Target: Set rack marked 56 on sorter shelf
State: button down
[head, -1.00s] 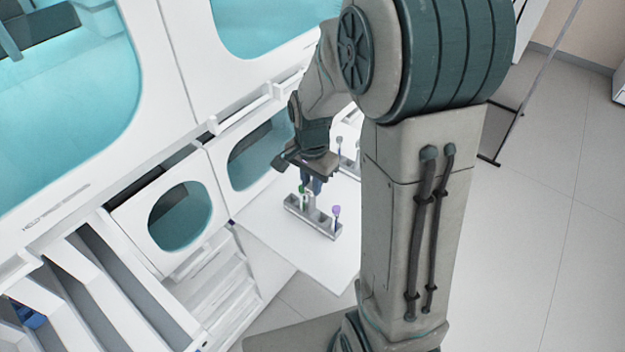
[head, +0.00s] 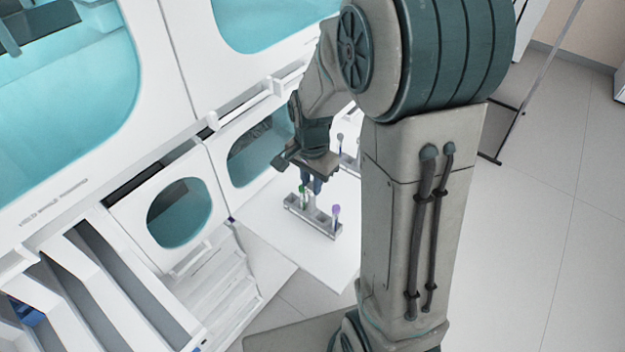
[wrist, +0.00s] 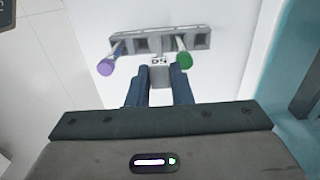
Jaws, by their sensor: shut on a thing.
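A grey rack (head: 322,221) with a green-capped tube and a purple-capped tube is below my gripper (head: 313,180) in the head view. In the wrist view the rack (wrist: 158,38) has the purple cap (wrist: 105,68) at left and the green cap (wrist: 185,61) at right, with open slots between. A small label (wrist: 158,61) on its middle part is partly readable and seems upside down. My gripper (wrist: 158,90) is shut on the rack's middle part. I cannot tell whether the rack touches the white surface below it.
The white shelf surface (head: 290,245) lies beneath the rack. Another rack with a tube (head: 340,141) stands farther back, partly behind my arm. A white machine with teal windows (head: 180,212) and slanted channels (head: 110,275) is at left.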

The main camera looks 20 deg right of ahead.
jog(key=shift+f+b, duration=0.3)
jog(key=shift+f, duration=0.05)
dwell(0.4)
jog(key=c, duration=1.2)
grip_release()
notch_tip(320, 180, up, 14)
jog(key=shift+f, duration=0.1)
